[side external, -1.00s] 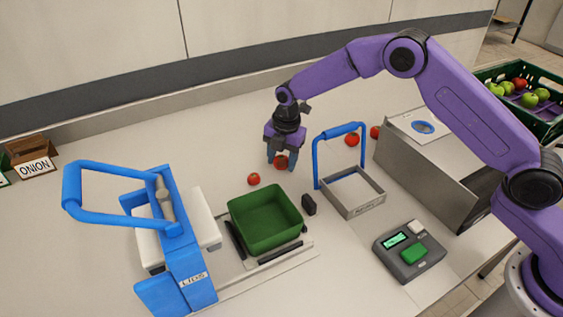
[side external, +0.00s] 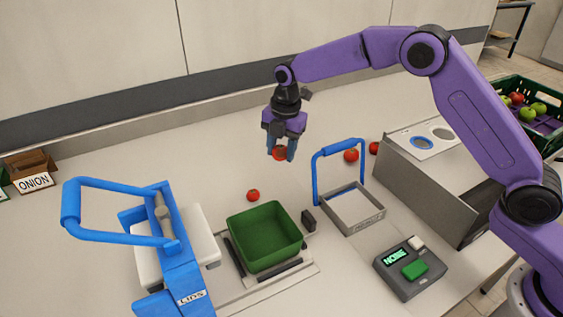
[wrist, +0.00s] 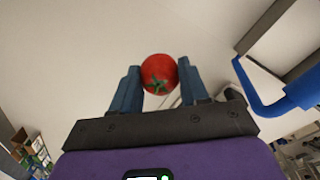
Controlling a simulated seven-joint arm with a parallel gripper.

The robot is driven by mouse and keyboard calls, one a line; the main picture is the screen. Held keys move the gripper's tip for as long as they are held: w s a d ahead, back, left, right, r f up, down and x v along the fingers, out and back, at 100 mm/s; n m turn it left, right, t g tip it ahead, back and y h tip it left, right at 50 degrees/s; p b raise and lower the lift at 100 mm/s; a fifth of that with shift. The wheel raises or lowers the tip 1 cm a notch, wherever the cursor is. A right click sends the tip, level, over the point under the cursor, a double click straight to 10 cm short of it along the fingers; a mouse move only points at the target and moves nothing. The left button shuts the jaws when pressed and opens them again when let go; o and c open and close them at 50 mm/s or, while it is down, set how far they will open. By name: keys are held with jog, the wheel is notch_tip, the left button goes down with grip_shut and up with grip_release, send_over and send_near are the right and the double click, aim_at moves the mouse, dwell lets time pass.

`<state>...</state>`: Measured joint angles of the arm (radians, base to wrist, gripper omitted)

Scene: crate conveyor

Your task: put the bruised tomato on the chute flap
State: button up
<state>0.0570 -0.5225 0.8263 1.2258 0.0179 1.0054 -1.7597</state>
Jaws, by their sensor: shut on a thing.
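My gripper (side external: 280,154) is shut on a red tomato (side external: 279,153) and holds it above the table. In the wrist view the tomato (wrist: 159,75) sits between the two blue fingers, its green stem toward the camera; I cannot make out a bruise. Other red tomatoes lie on the table: one (side external: 253,195) behind the green crate, one (side external: 351,155) behind the blue-handled frame, and one (side external: 374,148) by the grey metal housing. I cannot tell for certain which part is the chute flap; a shallow grey tray with a blue handle (side external: 372,219) stands right of my gripper.
A green crate (side external: 240,232) sits on the conveyor beside a blue lid press (side external: 183,260). A grey metal housing (side external: 425,190) with round openings stands at right. A button box (side external: 413,285) displays "NONE". An onion box (side external: 32,160) is far left. Table behind the crate is mostly clear.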

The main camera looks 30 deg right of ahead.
notch_tip(320, 180, up, 13)
send_over(351, 207)
jog(key=shift+s+d+f, duration=0.1)
jog(key=shift+f, duration=4.8)
jog(key=shift+s+d+f, duration=0.1)
jog(key=shift+f, duration=4.8)
jog(key=o, duration=1.1)
